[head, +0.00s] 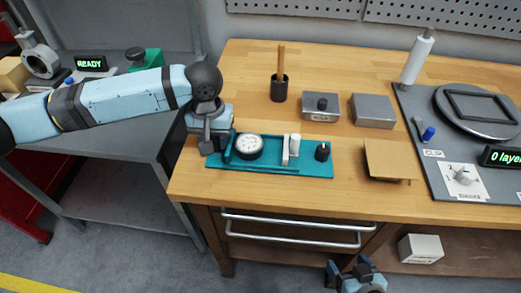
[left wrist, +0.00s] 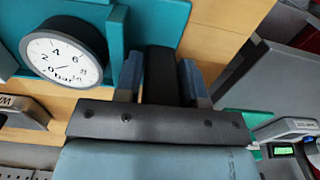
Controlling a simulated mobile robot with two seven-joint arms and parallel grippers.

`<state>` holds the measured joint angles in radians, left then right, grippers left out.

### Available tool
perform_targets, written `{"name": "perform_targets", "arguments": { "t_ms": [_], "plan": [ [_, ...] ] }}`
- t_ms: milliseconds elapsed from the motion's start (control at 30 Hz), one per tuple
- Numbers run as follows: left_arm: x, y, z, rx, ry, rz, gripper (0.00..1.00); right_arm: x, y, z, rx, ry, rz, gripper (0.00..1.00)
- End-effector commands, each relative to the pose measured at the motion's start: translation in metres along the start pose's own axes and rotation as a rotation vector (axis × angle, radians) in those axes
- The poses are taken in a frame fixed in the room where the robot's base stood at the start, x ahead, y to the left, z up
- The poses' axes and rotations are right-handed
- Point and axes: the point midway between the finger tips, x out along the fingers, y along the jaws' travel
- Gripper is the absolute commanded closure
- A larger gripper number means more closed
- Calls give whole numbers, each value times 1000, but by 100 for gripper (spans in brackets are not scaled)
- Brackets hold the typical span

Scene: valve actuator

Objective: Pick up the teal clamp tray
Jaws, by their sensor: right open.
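The teal clamp tray (head: 305,168) lies on the wooden bench near its front left edge. It carries a round white dial gauge (head: 249,146), a white upright part (head: 294,146) and a black knob (head: 322,152). My left gripper (head: 213,146) is at the tray's left end. In the left wrist view its two fingers (left wrist: 162,80) close around a dark grip beside the teal tray (left wrist: 155,18), with the dial gauge (left wrist: 63,58) to the left. My right gripper (head: 357,278) is open and empty, low in front of the bench.
Behind the tray stand a dark cup with a wooden stick (head: 279,90) and two grey boxes (head: 319,106). A grey side table (head: 110,120) stands left, across a gap.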

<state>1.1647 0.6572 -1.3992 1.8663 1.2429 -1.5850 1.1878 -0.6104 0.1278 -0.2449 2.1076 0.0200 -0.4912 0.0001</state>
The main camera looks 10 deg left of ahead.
Motion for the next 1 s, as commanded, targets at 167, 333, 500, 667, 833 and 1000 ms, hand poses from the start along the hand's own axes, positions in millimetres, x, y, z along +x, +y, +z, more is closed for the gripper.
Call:
{"name": "perform_targets", "arguments": {
  "t_ms": [167, 333, 500, 667, 833, 1000],
  "plan": [
    [0, 0, 0, 0, 0, 0, 64, 0, 0, 0, 0, 0, 0, 23],
    [0, 0, 0, 0, 1, 0, 100, 0, 0, 0, 0, 0, 0, 23],
    [-2, 0, 0, 1, 2, 2, 100, 0, 0, 0, 0, 0, 0, 23],
    [-8, 1, -1, 1, 3, 2, 100, 0, 0, 0, 0, 0, 0, 23],
    [-34, 1, -1, 1, 5, 3, 100, 0, 0, 0, 0, 0, 0, 23],
    [-69, 1, -1, 1, 5, 3, 100, 0, 0, 0, 0, 0, 0, 23]
  ]
}}
